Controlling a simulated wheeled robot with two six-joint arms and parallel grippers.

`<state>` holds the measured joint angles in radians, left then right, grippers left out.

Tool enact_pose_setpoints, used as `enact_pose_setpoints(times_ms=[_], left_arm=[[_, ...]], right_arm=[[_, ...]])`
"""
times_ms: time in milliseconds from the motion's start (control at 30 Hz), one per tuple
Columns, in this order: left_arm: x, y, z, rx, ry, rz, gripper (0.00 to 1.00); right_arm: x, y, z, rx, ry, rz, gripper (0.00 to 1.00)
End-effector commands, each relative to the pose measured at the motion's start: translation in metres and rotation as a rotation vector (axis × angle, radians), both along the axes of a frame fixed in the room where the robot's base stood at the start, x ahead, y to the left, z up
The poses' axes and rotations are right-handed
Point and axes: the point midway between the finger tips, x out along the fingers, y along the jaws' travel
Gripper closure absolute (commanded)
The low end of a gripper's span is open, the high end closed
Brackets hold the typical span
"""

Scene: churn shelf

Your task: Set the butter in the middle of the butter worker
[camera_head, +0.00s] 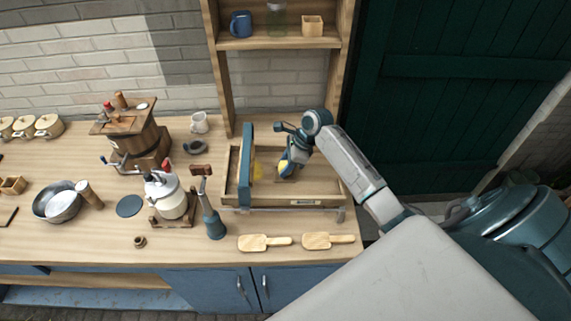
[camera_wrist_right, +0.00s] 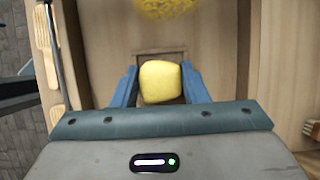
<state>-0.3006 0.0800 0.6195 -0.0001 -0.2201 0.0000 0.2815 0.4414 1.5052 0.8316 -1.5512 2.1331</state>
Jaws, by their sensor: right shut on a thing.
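The butter is a smooth yellow block (camera_wrist_right: 160,82), held between the two blue fingers of my right gripper (camera_wrist_right: 160,90) in the right wrist view. In the head view the right gripper (camera_head: 287,168) hangs over the right part of the butter worker, a wooden tray (camera_head: 320,188), and the butter (camera_head: 283,166) shows only partly there. I cannot tell whether the butter touches the tray floor. A blue upright piece (camera_head: 245,168) stands across the tray's left part. A rough yellow patch (camera_head: 258,171) lies just right of it. My left gripper is not in view.
Two wooden paddles (camera_head: 264,242) lie in front of the tray.

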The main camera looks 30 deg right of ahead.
Motion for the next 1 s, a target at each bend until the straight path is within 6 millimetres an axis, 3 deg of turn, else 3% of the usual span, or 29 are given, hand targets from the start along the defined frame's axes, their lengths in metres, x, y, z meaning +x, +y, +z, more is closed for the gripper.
enact_pose_setpoints(times_ms=[1000], left_arm=[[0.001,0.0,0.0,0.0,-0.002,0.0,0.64]], right_arm=[[0.001,0.001,-0.013,0.0,0.0,-0.001,0.82]])
